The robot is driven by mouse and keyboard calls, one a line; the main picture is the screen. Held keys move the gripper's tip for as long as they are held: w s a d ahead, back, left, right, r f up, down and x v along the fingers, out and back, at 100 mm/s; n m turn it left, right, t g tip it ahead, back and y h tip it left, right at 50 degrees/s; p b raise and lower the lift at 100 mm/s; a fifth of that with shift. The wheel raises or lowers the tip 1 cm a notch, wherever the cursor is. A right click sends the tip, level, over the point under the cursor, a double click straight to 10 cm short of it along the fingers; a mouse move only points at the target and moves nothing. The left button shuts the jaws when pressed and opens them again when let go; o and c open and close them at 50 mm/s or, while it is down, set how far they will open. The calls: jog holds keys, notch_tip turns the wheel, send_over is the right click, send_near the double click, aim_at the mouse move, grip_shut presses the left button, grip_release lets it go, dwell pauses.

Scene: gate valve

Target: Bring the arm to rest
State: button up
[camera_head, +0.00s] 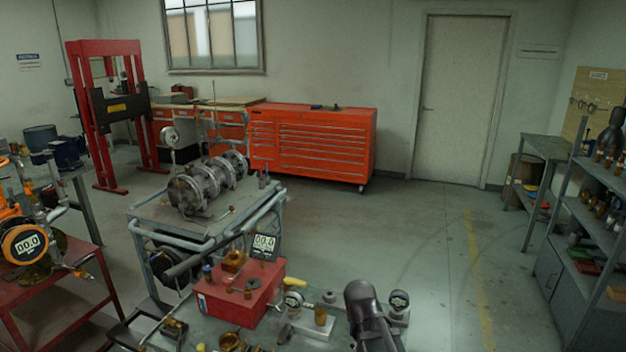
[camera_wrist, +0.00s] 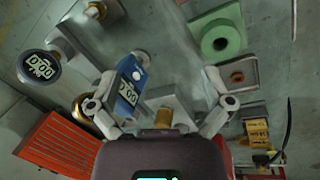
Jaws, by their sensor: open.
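My gripper (camera_wrist: 160,85) shows in the wrist view with its two grey fingers spread apart, and nothing is clasped between them. A brass fitting (camera_wrist: 163,117) on a grey block shows in the gap between the fingers, beyond the gripper. A blue device with a digital display (camera_wrist: 128,91) shows beside the left finger. I cannot tell how far below the fingers these lie. In the head view a dark rounded arm part, which looks like mine, rises at the bottom right of centre; my fingers cannot be made out there.
The wrist view shows a green ring (camera_wrist: 220,42). Behind are a cart with a large metal valve assembly (camera_head: 208,185) and a red tool chest (camera_head: 312,145). Floor (camera_head: 430,235) is clear at right.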

jog(key=s+d+m, duration=0.1)
jog(key=s+m, duration=0.1)
jog(key=s+m+y, duration=0.1)
jog(key=s+m, duration=0.1)
jog(key=s+d+m+g, duration=0.1)
jog(key=s+m, duration=0.1)
jog(key=shift+d+f, duration=0.2)
jog(key=shift+d, duration=0.1)
jog(key=shift+s+d+m+y, duration=0.2)
jog(key=shift+s+m+y, duration=0.3)
jog(key=shift+s+m, duration=0.5)
jog(key=shift+w, duration=0.2)
